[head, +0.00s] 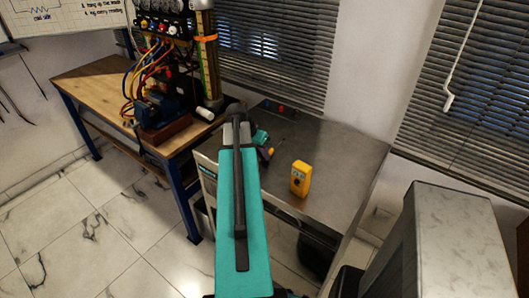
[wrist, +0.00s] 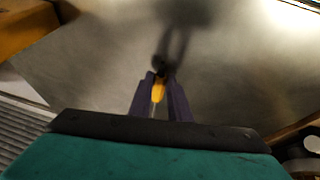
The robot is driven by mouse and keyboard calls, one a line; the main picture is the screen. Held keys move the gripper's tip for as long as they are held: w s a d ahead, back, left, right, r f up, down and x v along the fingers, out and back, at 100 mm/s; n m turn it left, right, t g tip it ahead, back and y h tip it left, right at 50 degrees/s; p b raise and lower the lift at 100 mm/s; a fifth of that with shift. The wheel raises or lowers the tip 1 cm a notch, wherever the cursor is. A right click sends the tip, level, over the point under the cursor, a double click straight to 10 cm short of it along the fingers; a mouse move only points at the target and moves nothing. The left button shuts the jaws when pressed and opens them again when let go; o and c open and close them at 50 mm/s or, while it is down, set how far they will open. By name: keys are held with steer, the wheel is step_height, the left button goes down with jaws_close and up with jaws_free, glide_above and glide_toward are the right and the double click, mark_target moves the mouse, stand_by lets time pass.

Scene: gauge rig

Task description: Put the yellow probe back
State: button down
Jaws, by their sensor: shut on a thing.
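The yellow probe (wrist: 158,90) is between the two dark fingers of my gripper (wrist: 160,98) in the wrist view, and the fingers are shut on it. A dark end of it shows beyond the fingertips. In the head view my gripper (head: 265,152) is over the grey metal table, with a small yellow bit of the probe (head: 270,151) showing at its tip. The gripper's shadow falls on the grey surface in the wrist view. A dark strip (head: 280,106) with small red and blue spots lies at the table's back edge; whether it is the probe's holder I cannot tell.
A yellow meter (head: 300,179) stands on the grey table (head: 345,160), right of my gripper. A wooden bench (head: 90,85) on the left carries a rig (head: 165,60) with coloured cables. A white cylinder (head: 205,113) lies near its right end. The table's right part is clear.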

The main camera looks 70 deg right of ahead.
steer(key=shift+f, duration=0.2)
steer(key=c, duration=1.6)
jaws_free()
steer(key=shift+c, duration=0.2)
steer(key=shift+r, duration=0.2)
steer(key=shift+r+p, duration=0.4)
steer(key=shift+r, duration=0.05)
steer(key=b+v, duration=0.2)
steer(key=v, duration=1)
